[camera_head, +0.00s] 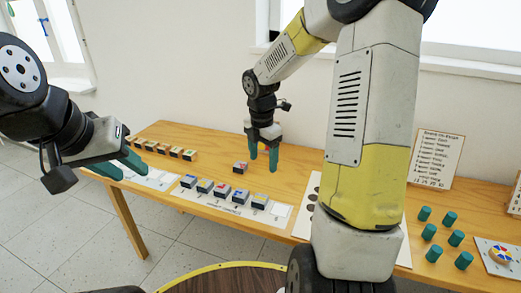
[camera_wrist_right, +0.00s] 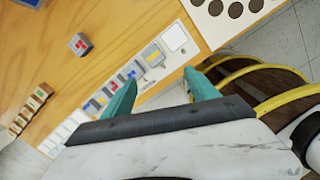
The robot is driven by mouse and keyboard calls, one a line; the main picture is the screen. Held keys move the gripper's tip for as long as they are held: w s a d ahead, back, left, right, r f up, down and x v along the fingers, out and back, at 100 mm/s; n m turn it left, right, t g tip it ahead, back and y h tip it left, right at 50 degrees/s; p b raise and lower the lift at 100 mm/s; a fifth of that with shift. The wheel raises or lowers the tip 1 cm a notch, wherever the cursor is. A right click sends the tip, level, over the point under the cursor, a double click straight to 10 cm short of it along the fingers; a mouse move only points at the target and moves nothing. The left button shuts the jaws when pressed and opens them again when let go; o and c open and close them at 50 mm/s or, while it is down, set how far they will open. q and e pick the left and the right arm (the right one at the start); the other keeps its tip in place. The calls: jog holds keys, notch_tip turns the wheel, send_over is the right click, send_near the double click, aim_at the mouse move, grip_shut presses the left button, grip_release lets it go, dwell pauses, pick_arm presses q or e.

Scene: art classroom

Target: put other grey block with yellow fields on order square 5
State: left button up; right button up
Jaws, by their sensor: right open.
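A row of several small grey-sided blocks with coloured tops stands on the white order strip (camera_head: 230,213). The block at the row's right end (camera_head: 260,201) shows yellow fields on its top in the right wrist view (camera_wrist_right: 153,55). Right of it on the strip is an empty white square (camera_head: 282,210). My left gripper (camera_head: 120,168) is open and empty over the table's left end.
A block with red fields (camera_head: 240,168) stands alone behind the row, close to my right gripper. Several wooden-looking blocks (camera_head: 163,149) stand at the back left. Several green cylinders (camera_head: 450,218) and a text card (camera_head: 436,158) are at the right. A round brown stool-like top (camera_head: 225,281) is in front.

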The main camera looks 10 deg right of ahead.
jog(key=s+a+r+m+t+y, duration=0.1)
jog(key=s+r+m+t, duration=0.1)
jog(key=s+r+m, duration=0.6)
jog(key=s+a+r+m+t+y, duration=0.1)
jog(key=s+r+m+t, duration=0.2)
jog(key=s+r+m, duration=0.5)
jog(key=s+m, duration=0.5)
jog(key=m, duration=0.2)
jog(key=shift+a+m+y, duration=0.2)
jog(key=shift+m+y, duration=0.1)
jog(key=shift+y, duration=0.1)
